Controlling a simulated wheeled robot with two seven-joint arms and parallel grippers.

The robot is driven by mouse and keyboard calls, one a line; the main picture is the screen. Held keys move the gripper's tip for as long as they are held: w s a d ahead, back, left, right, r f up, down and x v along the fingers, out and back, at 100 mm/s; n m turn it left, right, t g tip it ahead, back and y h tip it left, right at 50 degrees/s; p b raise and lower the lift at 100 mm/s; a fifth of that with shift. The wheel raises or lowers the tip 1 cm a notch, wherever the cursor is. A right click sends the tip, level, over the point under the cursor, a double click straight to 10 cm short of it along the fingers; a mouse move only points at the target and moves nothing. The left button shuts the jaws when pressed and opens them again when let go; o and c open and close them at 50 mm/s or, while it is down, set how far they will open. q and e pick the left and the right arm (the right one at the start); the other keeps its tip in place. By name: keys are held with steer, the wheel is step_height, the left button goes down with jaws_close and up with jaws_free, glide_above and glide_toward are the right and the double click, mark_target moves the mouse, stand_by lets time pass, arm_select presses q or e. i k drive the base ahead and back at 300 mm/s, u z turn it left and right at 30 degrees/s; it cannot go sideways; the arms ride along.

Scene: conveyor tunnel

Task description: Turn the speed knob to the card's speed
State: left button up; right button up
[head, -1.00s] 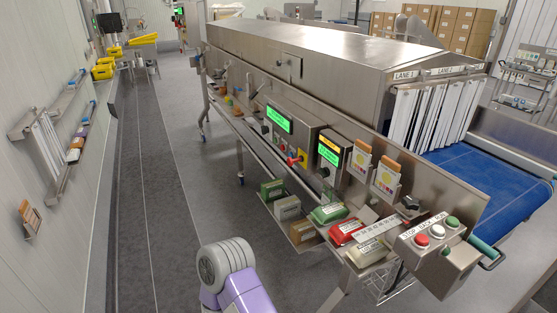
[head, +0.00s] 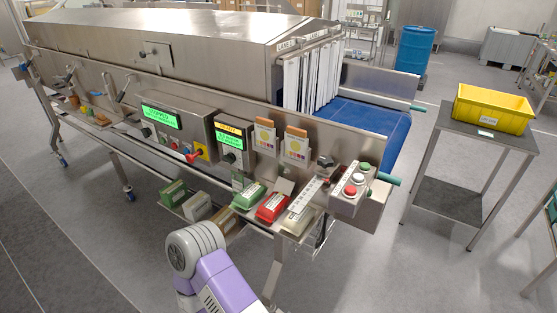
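A smaller control box with a green-lit display (head: 229,137) is on the conveyor's side, with a black knob (head: 230,157) under the display. A larger box with a green display (head: 160,117) stands to its left and has another dark knob (head: 146,132). Two cards with coloured spots, the left card (head: 264,138) and the right card (head: 296,147), are in holders right of the smaller box. The text and knob settings are too small to read. One purple and grey arm link of mine (head: 205,262) shows at the bottom. Neither gripper is in view.
Green, red and pale packs (head: 271,207) lie on a shelf below the cards. A button box (head: 356,185) stands at the conveyor's right end, by the blue belt (head: 365,118). A yellow crate (head: 493,107) is on a stand at right.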

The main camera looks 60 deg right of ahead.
mark_target(230, 158)
steer(key=z, duration=2.25)
